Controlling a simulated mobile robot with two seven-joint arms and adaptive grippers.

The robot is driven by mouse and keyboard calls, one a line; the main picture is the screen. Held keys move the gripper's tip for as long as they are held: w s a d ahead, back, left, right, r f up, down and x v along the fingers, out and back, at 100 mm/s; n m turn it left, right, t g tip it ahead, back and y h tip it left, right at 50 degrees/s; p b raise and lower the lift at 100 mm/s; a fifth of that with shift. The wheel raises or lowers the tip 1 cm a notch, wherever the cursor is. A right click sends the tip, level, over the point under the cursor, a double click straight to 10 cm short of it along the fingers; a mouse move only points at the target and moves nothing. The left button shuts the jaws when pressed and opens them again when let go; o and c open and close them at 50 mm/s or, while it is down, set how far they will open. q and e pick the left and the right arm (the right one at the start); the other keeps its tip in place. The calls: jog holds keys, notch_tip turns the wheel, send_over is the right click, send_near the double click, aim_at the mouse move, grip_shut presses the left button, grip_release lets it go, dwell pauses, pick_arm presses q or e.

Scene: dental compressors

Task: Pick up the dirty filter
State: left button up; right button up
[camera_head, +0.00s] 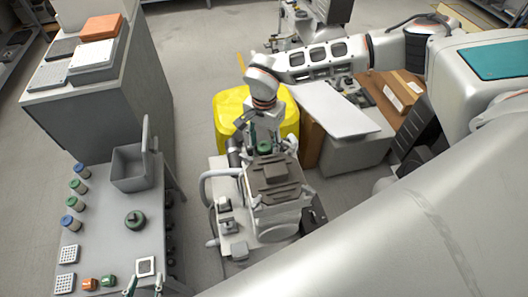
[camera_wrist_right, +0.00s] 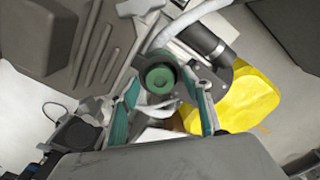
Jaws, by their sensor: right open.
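A round green-capped part (camera_wrist_right: 159,78) with a dark centre sits on the grey compressor; it also shows in the head view (camera_head: 264,147). It may be the dirty filter, but no dirt is clear. My right gripper (camera_wrist_right: 162,92) is open, its teal fingers on either side of this part in the picture; contact cannot be told. In the head view the right gripper (camera_head: 265,137) is over the compressor (camera_head: 274,184). My left gripper (camera_head: 144,286) shows only two teal fingertips, apart, at the bottom edge, near a white square with a dark middle (camera_head: 146,266).
A yellow bin (camera_head: 228,105) stands behind the compressor. Grey pipes (camera_head: 215,188) flank it.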

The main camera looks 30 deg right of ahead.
jog(key=c, duration=1.2)
jog(key=shift+r, duration=0.2)
